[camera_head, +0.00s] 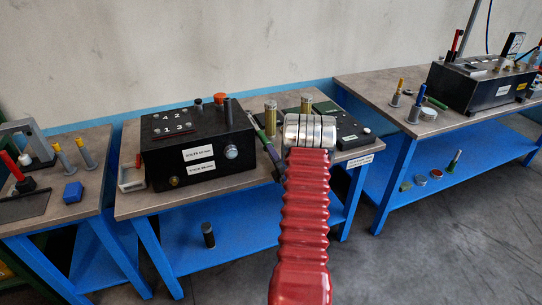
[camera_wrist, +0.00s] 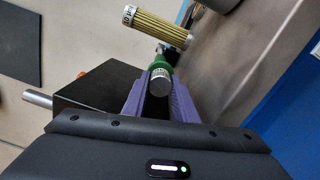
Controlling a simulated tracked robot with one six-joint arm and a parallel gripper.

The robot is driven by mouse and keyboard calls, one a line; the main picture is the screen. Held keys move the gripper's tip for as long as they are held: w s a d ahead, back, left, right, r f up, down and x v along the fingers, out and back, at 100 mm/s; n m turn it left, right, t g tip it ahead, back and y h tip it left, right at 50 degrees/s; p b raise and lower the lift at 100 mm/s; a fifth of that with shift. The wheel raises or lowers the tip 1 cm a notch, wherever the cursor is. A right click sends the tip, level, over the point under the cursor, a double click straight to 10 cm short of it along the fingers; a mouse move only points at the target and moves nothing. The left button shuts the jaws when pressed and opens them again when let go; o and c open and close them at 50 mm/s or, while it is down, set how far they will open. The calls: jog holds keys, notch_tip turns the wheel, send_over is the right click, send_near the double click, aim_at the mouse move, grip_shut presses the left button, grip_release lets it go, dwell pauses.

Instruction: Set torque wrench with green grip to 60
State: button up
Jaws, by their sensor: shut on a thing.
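In the wrist view, my gripper (camera_wrist: 161,88) has its two purple fingers closed around the green grip (camera_wrist: 158,66) of the torque wrench. The wrench's silver knurled end (camera_wrist: 160,82) shows between the fingers, facing the camera.
A black box (camera_head: 200,150) with numbered holes stands on the middle table, left of my arm. Mesh cylinders (camera_head: 270,116) stand close behind; one (camera_wrist: 158,26) shows near the fingers. The right table (camera_head: 365,90) holds another black unit (camera_head: 483,82). The left table holds small tools.

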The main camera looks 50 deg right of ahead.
jog(key=shift+f, duration=0.1)
dwell(0.3)
jog(key=o, duration=1)
jog(key=shift+o, duration=0.2)
jog(key=v, duration=1.4)
jog(key=shift+w, duration=0.1)
